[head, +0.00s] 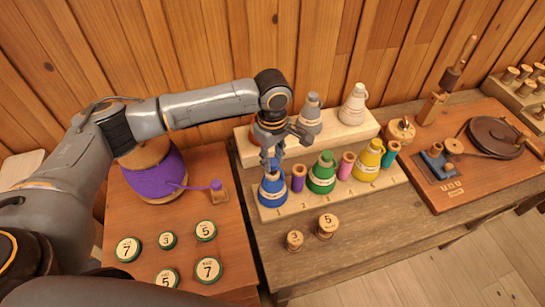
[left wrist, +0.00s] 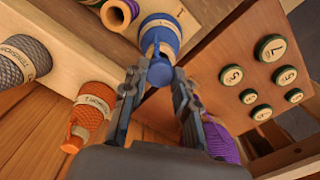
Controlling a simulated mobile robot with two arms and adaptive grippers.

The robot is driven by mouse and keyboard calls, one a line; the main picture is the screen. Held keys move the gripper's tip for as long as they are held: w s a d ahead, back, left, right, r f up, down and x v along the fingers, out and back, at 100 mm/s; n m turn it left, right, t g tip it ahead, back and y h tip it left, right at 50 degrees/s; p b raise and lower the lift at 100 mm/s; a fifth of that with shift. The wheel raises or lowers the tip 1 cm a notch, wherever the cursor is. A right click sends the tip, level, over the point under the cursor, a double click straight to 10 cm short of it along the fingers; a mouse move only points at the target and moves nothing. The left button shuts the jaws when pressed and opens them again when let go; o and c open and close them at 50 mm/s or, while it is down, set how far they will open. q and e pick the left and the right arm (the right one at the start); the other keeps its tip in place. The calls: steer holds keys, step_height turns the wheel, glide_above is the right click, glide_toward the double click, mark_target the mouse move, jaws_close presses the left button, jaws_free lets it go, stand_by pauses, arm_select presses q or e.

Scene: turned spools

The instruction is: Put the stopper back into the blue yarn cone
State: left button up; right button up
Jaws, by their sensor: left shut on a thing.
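The blue yarn cone (head: 271,192) stands upright at the left end of the front wooden rack (head: 300,205). It also shows in the left wrist view (left wrist: 160,33), with its pale label band. My left gripper (head: 271,160) is right above the cone, pointing down. Its fingers (left wrist: 157,80) are shut on a small dark blue-grey stopper (left wrist: 159,72) at the cone's top end. The fingers partly hide the join, so I cannot tell whether the stopper sits in the cone or just over it. My right gripper is not in view.
Purple, green, pink, yellow and teal spools stand along the front rack, close to the blue cone. Grey (head: 311,115) and cream (head: 354,103) cones stand on the rack behind; an orange cone (left wrist: 92,103) is beside them. Numbered green-rimmed discs (head: 206,231) lie on the left table.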

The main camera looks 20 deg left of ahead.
arm_select(q)
steer(key=shift+f, duration=0.15)
steer(key=shift+f, duration=1)
steer(key=o, duration=0.8)
steer(key=shift+o, duration=0.6)
steer(key=o, duration=0.3)
steer(key=shift+r, duration=0.1)
